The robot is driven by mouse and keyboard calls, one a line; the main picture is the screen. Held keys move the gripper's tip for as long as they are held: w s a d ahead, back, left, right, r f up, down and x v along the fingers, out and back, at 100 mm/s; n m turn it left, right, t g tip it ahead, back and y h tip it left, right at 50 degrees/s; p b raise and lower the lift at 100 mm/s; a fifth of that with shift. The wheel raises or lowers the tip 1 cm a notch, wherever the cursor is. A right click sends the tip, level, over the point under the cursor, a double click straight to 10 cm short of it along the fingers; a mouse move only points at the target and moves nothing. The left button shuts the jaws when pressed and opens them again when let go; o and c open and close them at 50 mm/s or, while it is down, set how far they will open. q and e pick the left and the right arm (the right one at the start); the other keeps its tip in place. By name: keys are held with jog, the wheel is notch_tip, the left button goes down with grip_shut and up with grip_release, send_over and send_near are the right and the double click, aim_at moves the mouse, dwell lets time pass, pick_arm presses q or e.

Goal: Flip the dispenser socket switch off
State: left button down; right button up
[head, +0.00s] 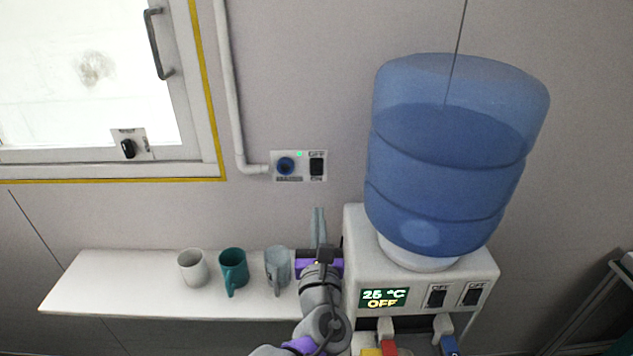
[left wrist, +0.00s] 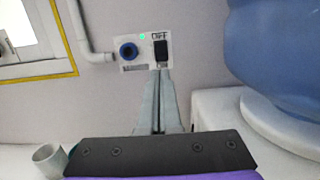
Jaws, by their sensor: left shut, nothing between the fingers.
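The dispenser socket plate (head: 299,165) is on the wall, with a round blue socket (head: 286,166) at its left and a black rocker switch (head: 317,167) at its right, labelled OFF above and ON below. A small green light glows on the plate. In the left wrist view the switch (left wrist: 161,50) is just above my fingertips. My left gripper (head: 318,210) is shut and empty, its fingers pointing up at the wall below the switch. In the left wrist view the fingertips (left wrist: 163,73) overlap the switch's lower edge; contact cannot be told. My right gripper is not in view.
The water dispenser (head: 359,236) with its blue bottle (head: 450,150) stands close right of my gripper; its display reads 25 °C OFF. A white shelf (head: 110,290) holds a white mug (head: 192,267), a teal mug (head: 233,268) and a grey mug (head: 277,268). A pipe (head: 232,100) runs to the plate.

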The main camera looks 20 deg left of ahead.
aim_at(316, 164)
pick_arm(q)
jog(key=x, duration=1.4)
jog(key=shift+p, duration=0.35)
jog(key=shift+w+r, duration=0.1)
jog(key=shift+r, duration=0.05)
